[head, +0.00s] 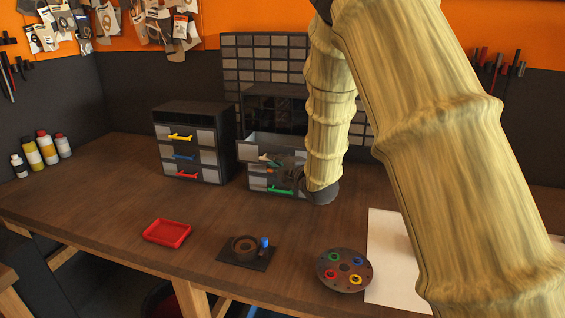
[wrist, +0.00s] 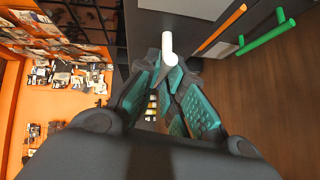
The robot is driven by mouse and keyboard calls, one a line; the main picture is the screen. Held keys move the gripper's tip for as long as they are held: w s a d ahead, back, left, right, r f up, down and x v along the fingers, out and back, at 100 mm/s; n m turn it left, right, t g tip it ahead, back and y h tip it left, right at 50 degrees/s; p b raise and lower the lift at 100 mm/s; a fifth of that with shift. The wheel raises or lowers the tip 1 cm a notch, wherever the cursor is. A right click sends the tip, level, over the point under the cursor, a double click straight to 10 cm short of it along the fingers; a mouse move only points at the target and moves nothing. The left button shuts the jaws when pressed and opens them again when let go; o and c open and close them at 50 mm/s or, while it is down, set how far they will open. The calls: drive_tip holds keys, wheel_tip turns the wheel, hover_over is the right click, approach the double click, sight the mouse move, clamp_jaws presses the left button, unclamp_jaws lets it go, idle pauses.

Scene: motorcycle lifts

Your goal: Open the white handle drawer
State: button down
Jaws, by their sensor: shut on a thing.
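The right drawer cabinet stands on the bench, partly behind my arm. Its top drawer (head: 258,141) sticks out, with its open top showing. The white handle (wrist: 168,45) shows in the wrist view between the teal fingertips of my gripper (wrist: 163,70). My gripper (head: 280,167) is shut on this handle, in front of the cabinet. The handle itself is mostly hidden in the head view. Below it, an orange handle (wrist: 222,28) and a green handle (head: 281,190) are on lower drawers, which look shut.
A second cabinet (head: 190,108) with yellow, blue and red handles stands to the left. A red tray (head: 167,233), a dark round holder (head: 245,248), a round disc with coloured rings (head: 344,270) and a white sheet (head: 385,250) lie in front. Bottles (head: 47,147) stand far left.

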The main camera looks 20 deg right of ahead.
drive_tip(key=s+a, duration=0.1)
drive_tip(key=s+a+b, duration=0.1)
drive_tip(key=s, duration=0.1)
drive_tip(key=shift+s+a, duration=0.2)
drive_tip(key=shift+s, duration=0.1)
drive_tip(key=c, duration=1.5)
unclamp_jaws()
drive_tip(key=shift+s, duration=0.1)
drive_tip(key=v, duration=1.2)
drive_tip(key=shift+f, duration=0.1)
